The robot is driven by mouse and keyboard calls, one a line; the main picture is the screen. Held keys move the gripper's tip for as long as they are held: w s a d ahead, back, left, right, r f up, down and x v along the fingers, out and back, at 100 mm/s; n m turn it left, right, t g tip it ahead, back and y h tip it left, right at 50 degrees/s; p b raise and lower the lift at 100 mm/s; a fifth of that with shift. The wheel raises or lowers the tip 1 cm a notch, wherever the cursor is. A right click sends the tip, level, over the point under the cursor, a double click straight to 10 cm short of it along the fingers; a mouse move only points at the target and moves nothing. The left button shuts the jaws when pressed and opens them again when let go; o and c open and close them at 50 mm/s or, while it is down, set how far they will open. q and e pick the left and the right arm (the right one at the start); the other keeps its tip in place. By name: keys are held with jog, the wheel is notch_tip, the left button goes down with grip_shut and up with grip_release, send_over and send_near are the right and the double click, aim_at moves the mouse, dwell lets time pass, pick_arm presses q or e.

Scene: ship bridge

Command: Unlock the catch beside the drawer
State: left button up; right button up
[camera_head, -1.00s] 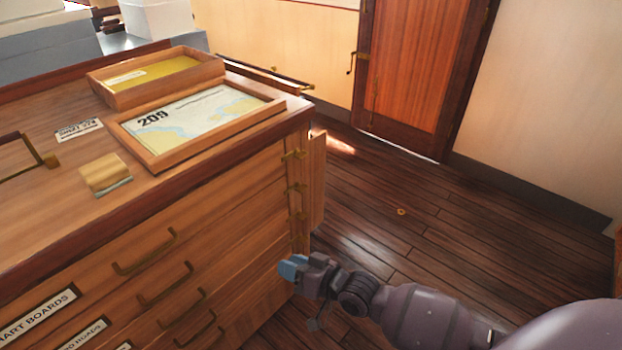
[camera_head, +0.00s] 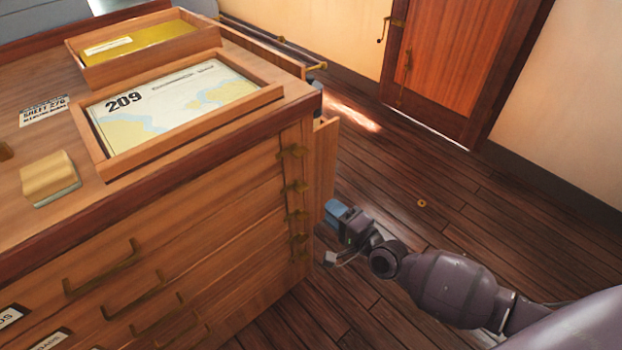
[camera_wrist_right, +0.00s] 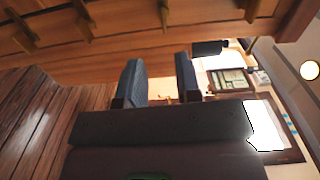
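The wooden chart cabinet (camera_head: 225,190) has drawers with brass handles (camera_head: 105,268) on its front. My right gripper (camera_head: 333,212) is just right of this column, apart from the catches in the picture. In the right wrist view its two blue-grey fingers (camera_wrist_right: 158,65) stand apart with nothing between them. Brass fittings on the wood (camera_wrist_right: 83,12) show above them. My left gripper is not in view.
A wooden panel (camera_head: 325,165) juts out at the cabinet's right side. The plank floor (camera_head: 440,190) to the right is mostly clear, up to a door (camera_head: 440,60).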

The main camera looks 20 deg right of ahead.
aim_at(305, 190)
jog(key=x, duration=0.6)
jog(key=b+x, duration=0.1)
jog(key=x, duration=0.3)
jog(key=shift+a+r, duration=0.2)
jog(key=shift+a, duration=0.15)
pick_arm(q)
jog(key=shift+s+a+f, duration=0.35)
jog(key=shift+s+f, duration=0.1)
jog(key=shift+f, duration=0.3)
pick_arm(e)
jog(key=shift+w+a, duration=0.1)
jog(key=shift+w, duration=0.1)
jog(key=shift+c, duration=0.3)
jog(key=c, duration=0.5)
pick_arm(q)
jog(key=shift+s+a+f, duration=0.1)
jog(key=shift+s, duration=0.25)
pick_arm(e)
grip_shut()
